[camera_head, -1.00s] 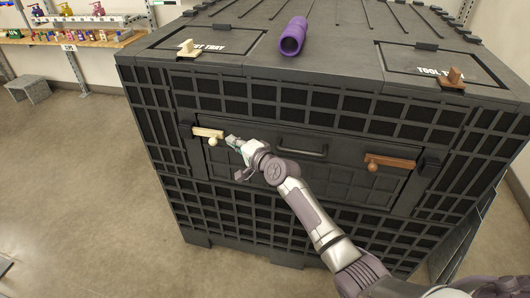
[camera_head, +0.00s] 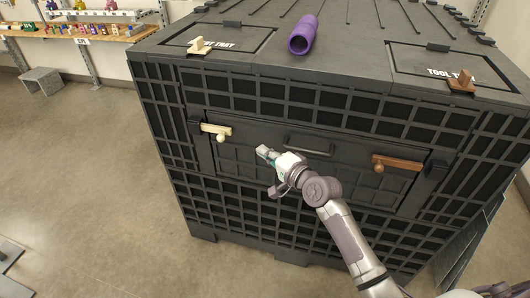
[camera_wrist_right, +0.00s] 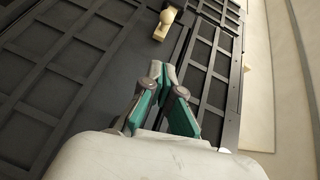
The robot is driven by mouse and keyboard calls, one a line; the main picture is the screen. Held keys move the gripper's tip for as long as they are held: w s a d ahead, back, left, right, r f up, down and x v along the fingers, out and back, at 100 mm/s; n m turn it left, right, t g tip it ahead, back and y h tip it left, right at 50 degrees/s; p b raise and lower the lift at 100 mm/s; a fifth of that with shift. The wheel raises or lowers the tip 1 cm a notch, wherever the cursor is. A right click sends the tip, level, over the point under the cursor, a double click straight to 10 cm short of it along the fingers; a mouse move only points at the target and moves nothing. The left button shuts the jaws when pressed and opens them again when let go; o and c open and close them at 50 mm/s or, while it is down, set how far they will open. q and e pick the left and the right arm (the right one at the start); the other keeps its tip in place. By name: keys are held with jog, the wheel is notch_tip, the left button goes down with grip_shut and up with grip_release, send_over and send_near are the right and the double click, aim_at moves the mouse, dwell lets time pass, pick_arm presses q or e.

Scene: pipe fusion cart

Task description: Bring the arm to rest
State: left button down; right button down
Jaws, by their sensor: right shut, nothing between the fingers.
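My right gripper (camera_head: 264,152) is shut and empty in front of the dark crate's front panel. In the right wrist view the fingertips of my right gripper (camera_wrist_right: 162,72) meet, with nothing between them. The pale latch handle (camera_head: 216,131) lies across the left edge of the panel door, up and left of the gripper and apart from it. It also shows in the wrist view (camera_wrist_right: 163,24). My left gripper is not in view.
The dark crate (camera_head: 200,190) fills the middle. A brown latch (camera_head: 397,163) sits on its right front. On top are a purple tube (camera_head: 302,35), a pale knob (camera_head: 199,46) and a brown knob (camera_head: 462,82). Open floor (camera_head: 80,190) lies to the left; shelves stand behind.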

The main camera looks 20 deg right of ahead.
jog(key=s+d+f+n+g+h, duration=0.15)
jog(key=s+f, duration=0.35)
jog(key=f, duration=0.7)
jog(key=s+d+f+n+g+h, duration=0.1)
jog(key=s+f+n+g, duration=0.3)
jog(key=f, duration=0.7)
jog(key=s+d+f+g+h, duration=0.1)
jog(key=s+f+h, duration=0.1)
jog(key=s+f, duration=0.75)
jog(key=s+f+n+g, duration=0.2)
jog(key=s+f, duration=0.5)
jog(key=s, duration=0.5)
jog(key=s+f+n+g+h, duration=0.1)
jog(key=s+f+n+g, duration=0.2)
jog(key=s+f, duration=0.4)
jog(key=s+d+f+n+g+p, duration=0.1)
jog(key=s+f+n, duration=0.3)
jog(key=s, duration=1.3)
notch_tip(320, 180, down, 3)
jog(key=shift+s+f+g+h, duration=0.15)
jog(key=shift+s+g+h, duration=0.15)
jog(key=shift+g, duration=0.55)
jog(key=shift+d, duration=0.1)
